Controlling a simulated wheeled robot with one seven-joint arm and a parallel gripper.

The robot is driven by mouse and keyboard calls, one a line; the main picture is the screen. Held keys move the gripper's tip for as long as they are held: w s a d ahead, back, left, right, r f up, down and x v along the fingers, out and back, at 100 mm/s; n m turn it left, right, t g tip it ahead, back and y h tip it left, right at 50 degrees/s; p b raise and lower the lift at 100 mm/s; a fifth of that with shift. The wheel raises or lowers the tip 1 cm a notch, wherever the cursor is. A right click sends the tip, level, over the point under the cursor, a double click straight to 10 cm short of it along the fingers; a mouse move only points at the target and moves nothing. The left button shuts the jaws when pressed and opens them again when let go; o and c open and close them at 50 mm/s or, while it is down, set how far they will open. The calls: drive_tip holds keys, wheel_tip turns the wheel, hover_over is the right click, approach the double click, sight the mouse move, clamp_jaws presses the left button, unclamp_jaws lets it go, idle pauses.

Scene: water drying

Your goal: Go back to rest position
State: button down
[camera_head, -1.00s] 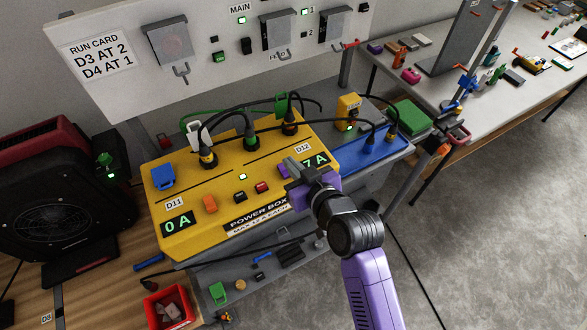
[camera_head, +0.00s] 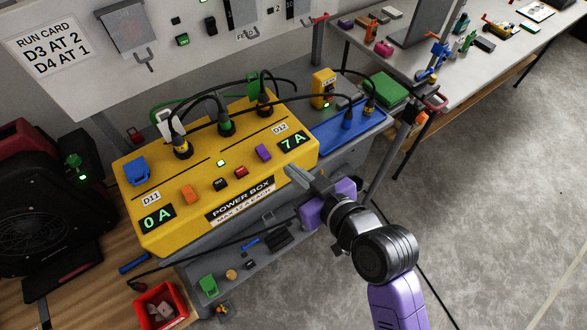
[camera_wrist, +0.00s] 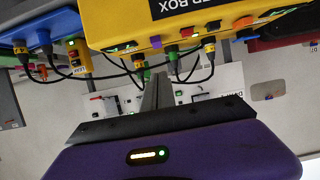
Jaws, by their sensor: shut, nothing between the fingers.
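My gripper (camera_head: 301,182) is shut and empty, in front of the lower right edge of the yellow power box (camera_head: 140,228) in the head view. My purple and black wrist and arm reach in from the lower right. The box shows 0 A on its left display (camera_head: 157,219) and 7 A on its right display (camera_head: 292,142). Several black plugs (camera_head: 226,122) stand in its top. In the wrist view, my closed fingers (camera_wrist: 157,85) point toward the power box (camera_wrist: 115,25), which appears upside down, with nothing held.
A blue box (camera_head: 325,138) with plugged cables adjoins the power box on the right. A black fan (camera_head: 40,215) stands at left. A red bin (camera_head: 160,308) sits below. A grey workbench (camera_head: 480,60) is at upper right. Open concrete floor (camera_head: 490,190) lies at right.

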drive_tip(key=shift+r, duration=0.1)
wheel_tip(320, 180, up, 4)
drive_tip(key=w+d+m+t, duration=0.2)
drive_tip(key=d+t, duration=0.1)
drive_tip(key=s+d+m+t+h, duration=0.2)
drive_tip(key=s+d+m+h, duration=0.15)
drive_tip(key=s+d, duration=0.35)
drive_tip(key=s+d+f+h, duration=0.1)
drive_tip(key=s+d, duration=0.2)
drive_tip(key=s, duration=0.5)
drive_tip(key=s+d+m+g+h+b, duration=0.1)
drive_tip(key=s+d+h, duration=0.1)
drive_tip(key=s, duration=0.7)
drive_tip(key=s+d+f+h+b, duration=0.1)
drive_tip(key=s+d, duration=0.3)
drive_tip(key=s, duration=0.5)
drive_tip(key=shift+f+g, duration=0.3)
drive_tip(key=shift+f, duration=0.05)
drive_tip(key=shift+w, duration=0.15)
